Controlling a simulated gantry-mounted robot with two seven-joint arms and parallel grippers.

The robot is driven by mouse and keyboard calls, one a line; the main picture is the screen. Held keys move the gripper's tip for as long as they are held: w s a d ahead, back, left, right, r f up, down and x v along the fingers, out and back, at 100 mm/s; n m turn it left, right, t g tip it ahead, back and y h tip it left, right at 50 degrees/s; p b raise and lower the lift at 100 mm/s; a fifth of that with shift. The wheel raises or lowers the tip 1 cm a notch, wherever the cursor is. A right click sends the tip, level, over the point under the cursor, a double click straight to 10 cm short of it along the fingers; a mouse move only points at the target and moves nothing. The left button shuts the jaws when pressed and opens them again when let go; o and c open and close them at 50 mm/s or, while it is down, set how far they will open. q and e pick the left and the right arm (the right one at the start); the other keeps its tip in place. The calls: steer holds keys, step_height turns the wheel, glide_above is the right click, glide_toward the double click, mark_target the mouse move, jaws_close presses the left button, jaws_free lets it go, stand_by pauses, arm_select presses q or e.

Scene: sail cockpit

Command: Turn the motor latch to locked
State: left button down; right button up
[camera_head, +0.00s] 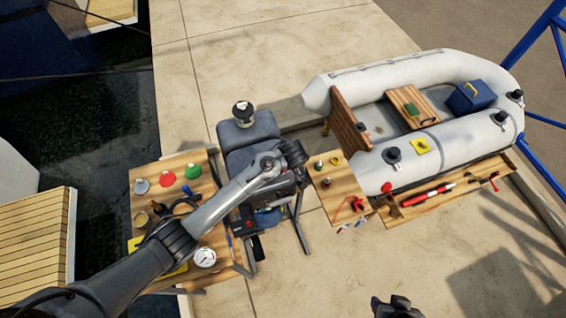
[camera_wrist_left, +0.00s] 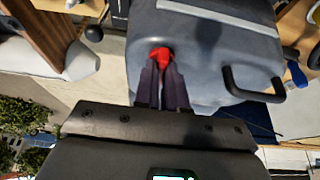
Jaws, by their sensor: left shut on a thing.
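The grey outboard motor (camera_head: 248,131) stands between the left work table and the boat. In the left wrist view its grey cowling (camera_wrist_left: 205,45) fills the upper middle. A small red latch (camera_wrist_left: 161,62) sits at the cowling's lower left edge. My left gripper (camera_wrist_left: 163,68) is shut on the red latch, its dark fingers covering part of it. In the head view my left arm reaches over the motor, and the fingertips and latch are not clearly visible. A dark part, likely my right gripper (camera_head: 390,306), is cut off at the bottom edge, with its jaws unclear.
A black carry handle (camera_wrist_left: 252,88) juts from the cowling, right of the gripper. The left work table (camera_head: 144,212) holds several tools and coloured discs. A small wooden table (camera_head: 326,190) stands right of the motor, near the grey inflatable boat (camera_head: 385,75). Bare concrete lies in front.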

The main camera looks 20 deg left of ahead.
arm_select(q)
steer(key=shift+r, duration=0.1)
steer(key=m+p, duration=0.2)
steer(key=shift+a+r+t+h+p, duration=0.1)
steer(key=shift+r+t+h+p, duration=0.05)
steer(key=shift+t+h+p, duration=0.2)
steer(key=m+h+p, duration=0.1)
steer(key=m+p, duration=0.1)
steer(key=m, duration=0.1)
steer(key=shift+s, duration=0.1)
steer(key=m+h+p, duration=0.2)
steer(key=m+p, duration=0.1)
steer(key=m, duration=0.1)
steer(key=shift+a+p, duration=0.15)
steer(key=shift+p, duration=0.15)
steer(key=shift+a+m+h+p, duration=0.1)
steer(key=shift+m+h+p, duration=0.25)
steer(key=shift+m, duration=1.75)
steer(key=shift+a+f+m+h, duration=0.1)
steer(key=shift+f+m+h, duration=0.1)
steer(key=shift+m+h, duration=0.45)
steer(key=shift+m+g+h, duration=0.25)
steer(key=shift+m+g, duration=0.3)
steer(key=shift+m, duration=1.1)
